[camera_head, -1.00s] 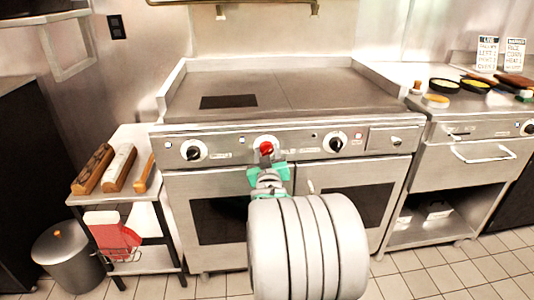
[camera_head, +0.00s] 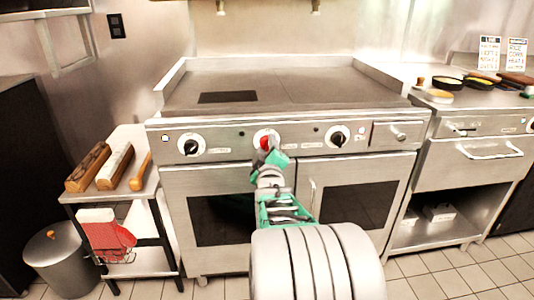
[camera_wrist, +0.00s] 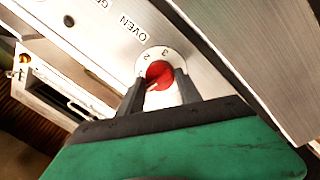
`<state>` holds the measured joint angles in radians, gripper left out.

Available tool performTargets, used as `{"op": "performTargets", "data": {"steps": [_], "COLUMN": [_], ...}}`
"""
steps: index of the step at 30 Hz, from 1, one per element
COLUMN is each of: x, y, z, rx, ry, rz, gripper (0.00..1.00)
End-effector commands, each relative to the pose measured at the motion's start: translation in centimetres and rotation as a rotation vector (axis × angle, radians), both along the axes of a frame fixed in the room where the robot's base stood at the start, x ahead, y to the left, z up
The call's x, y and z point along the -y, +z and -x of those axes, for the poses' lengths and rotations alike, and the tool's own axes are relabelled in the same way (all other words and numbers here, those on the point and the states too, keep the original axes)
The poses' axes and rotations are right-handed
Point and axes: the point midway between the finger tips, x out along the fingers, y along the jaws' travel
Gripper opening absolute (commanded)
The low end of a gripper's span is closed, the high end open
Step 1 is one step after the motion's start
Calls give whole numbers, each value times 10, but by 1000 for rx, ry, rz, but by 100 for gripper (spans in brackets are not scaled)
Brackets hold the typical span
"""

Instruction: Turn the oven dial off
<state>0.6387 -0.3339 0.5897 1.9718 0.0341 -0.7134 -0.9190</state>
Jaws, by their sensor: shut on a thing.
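The red oven dial (camera_wrist: 159,75) sits on a white round plate with numbers, and the word OVEN is printed beside it in the wrist view. In the head view the oven dial (camera_head: 265,142) is in the middle of the range's front panel, partly hidden by my gripper. My gripper (camera_wrist: 160,88) has its two dark fingers on either side of the dial, shut on it. In the head view my gripper (camera_head: 268,158) reaches the panel from below. The dial's pointer setting is hard to read.
Two black knobs on white plates, a left one (camera_head: 191,147) and a right one (camera_head: 338,136), flank the dial. Oven door handles lie below the panel.

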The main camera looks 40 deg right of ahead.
Motion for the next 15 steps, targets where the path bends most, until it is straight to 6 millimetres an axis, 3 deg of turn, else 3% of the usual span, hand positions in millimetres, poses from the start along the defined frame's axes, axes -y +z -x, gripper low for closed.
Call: {"op": "performTargets", "data": {"steps": [15], "x": [-1], "y": [-3], "z": [0], "rx": [-100], "ry": [2], "rz": [138], "gripper": [1]}}
